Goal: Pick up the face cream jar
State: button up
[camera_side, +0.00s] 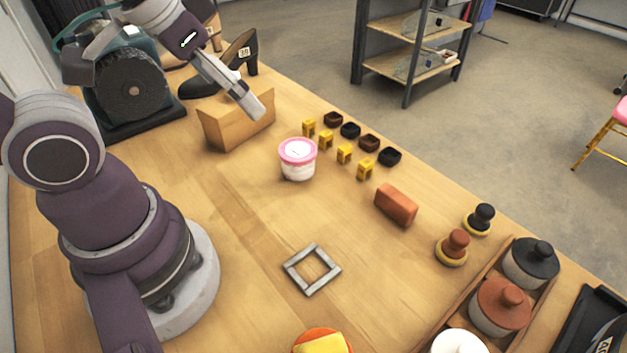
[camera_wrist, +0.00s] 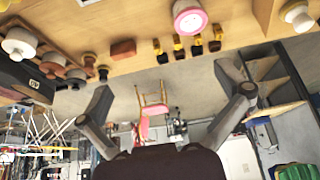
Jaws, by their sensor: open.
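The face cream jar (camera_side: 298,166) is a small white tub with a pink rim and a pale top. It stands upright on the wooden table, right of a wooden block. In the wrist view the jar (camera_wrist: 189,17) shows at the top edge, partly cut off. My gripper (camera_side: 250,108) is raised at the back left of the jar, in front of or above the block in the side view, apart from the jar. In the wrist view my gripper (camera_wrist: 173,93) has its two fingers spread wide with nothing between them.
The wooden block (camera_side: 237,121) and a black high-heeled shoe (camera_side: 222,77) are near my gripper. Several small yellow pieces and dark cups stand right of the jar. A red-brown block (camera_side: 396,205) and a grey square frame (camera_side: 312,269) lie nearer. Table left of the jar is clear.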

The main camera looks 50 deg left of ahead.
jog(key=n+g, duration=0.6)
jog(key=n, duration=1.2)
send_over(299, 149)
jog(key=f, duration=1)
jog(key=shift+a+f, duration=0.2)
jog(key=shift+f, duration=0.2)
jog(key=f, duration=1)
jog(key=shift+d, duration=0.2)
jog(key=c, duration=1.2)
